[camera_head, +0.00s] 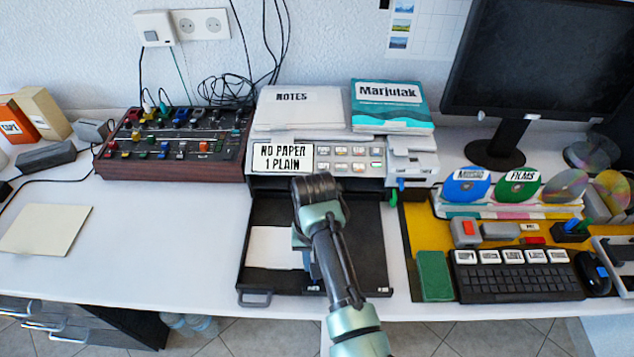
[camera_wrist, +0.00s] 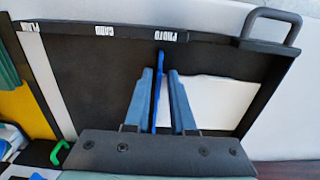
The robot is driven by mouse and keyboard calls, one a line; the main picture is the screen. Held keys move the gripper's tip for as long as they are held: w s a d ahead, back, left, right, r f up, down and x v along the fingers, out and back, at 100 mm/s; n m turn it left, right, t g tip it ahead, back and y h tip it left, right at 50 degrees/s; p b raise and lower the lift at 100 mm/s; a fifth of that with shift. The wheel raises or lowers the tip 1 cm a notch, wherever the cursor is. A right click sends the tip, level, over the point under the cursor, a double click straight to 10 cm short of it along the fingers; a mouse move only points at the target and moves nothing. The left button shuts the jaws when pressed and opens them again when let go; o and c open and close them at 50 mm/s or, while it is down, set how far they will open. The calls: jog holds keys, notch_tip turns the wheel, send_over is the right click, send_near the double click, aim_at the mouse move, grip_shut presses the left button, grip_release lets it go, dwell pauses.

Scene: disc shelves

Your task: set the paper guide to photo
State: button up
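The blue paper guide (camera_wrist: 160,62) stands upright in the black paper tray (camera_wrist: 85,75) in the wrist view. Its outer end is just beside the PHOTO mark (camera_wrist: 168,37) on the tray's edge. The CARD mark (camera_wrist: 103,31) is further left. My gripper (camera_wrist: 160,78) is down in the tray with one finger on each side of the guide. A narrow gap shows beside the guide, so the fingers look slightly open. In the head view my arm hides most of the guide. The printer display (camera_head: 283,158) reads NO PAPER 1 PLAIN.
White paper (camera_wrist: 218,103) lies in the tray beside the guide. The pulled-out tray has a handle (camera_head: 256,298) at its front left. A keyboard (camera_head: 515,275) and green block (camera_head: 434,276) are to the right. The desk left of the tray is mostly clear.

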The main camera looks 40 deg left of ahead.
jog(key=shift+o, duration=0.9)
jog(key=shift+w, duration=0.1)
jog(key=shift+r, duration=0.1)
notch_tip(320, 180, up, 13)
jog(key=p, duration=0.1)
